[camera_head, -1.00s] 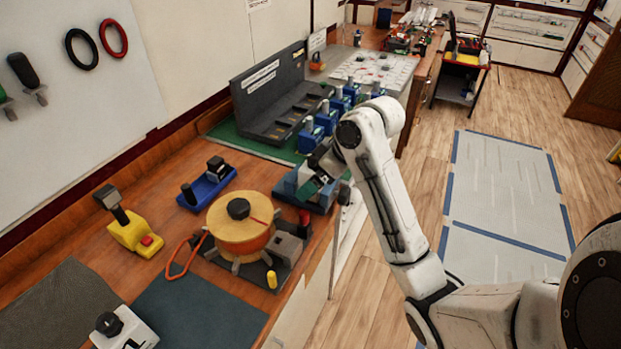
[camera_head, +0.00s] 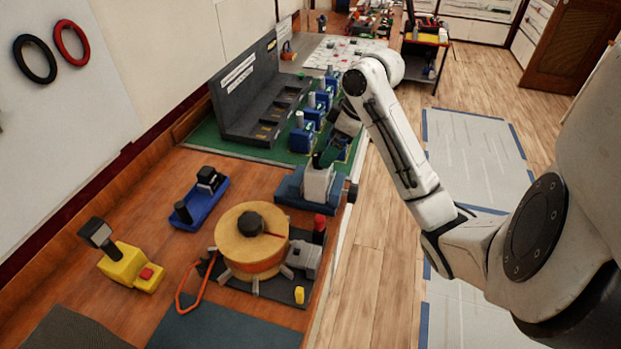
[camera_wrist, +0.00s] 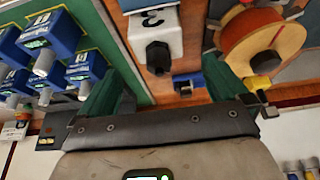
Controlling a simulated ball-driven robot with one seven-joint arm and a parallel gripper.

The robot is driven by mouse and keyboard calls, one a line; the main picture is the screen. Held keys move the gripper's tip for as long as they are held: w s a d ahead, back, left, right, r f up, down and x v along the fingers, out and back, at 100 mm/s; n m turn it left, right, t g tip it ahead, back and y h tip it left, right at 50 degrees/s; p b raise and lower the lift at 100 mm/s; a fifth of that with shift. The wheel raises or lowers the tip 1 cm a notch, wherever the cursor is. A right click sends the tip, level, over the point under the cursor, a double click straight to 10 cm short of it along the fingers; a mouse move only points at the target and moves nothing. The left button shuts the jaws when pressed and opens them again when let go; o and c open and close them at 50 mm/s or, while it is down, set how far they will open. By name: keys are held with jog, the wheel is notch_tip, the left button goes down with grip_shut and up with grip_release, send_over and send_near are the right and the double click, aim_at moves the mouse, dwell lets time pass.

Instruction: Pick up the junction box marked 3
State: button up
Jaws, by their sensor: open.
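The junction box marked 3 (camera_wrist: 153,38) is pale grey with a black knob-like fitting, seen close up in the wrist view. In the head view, a pale box (camera_head: 318,184), which looks like the same one, sits upright at a blue-grey fixture (camera_head: 290,188) near the bench's front edge. My gripper (camera_wrist: 168,65) is open, with one green finger on each side of the box in the picture. Nothing is held. In the head view my gripper (camera_head: 329,155) is just behind and above the box. Whether the fingertips reach down beside it is unclear.
Several blue modules (camera_head: 303,138) stand on a green mat beside a dark slotted rack (camera_head: 247,100). A yellow cable spool (camera_head: 234,254) stands close in front of the fixture. A blue device (camera_head: 198,199) and a yellow one (camera_head: 130,267) lie to the left.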

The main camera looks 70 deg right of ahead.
aim_at(319, 168)
jog(key=x, duration=0.4)
jog(key=shift+f, duration=0.15)
jog(key=shift+d+p+x, duration=0.15)
jog(key=shift+p+x, duration=0.2)
jog(key=shift+x, duration=1)
jog(key=shift+d+p+x, duration=0.1)
jog(key=shift+p+x, duration=0.2)
jog(key=shift+x, duration=1.05)
jog(key=shift+s, duration=0.1)
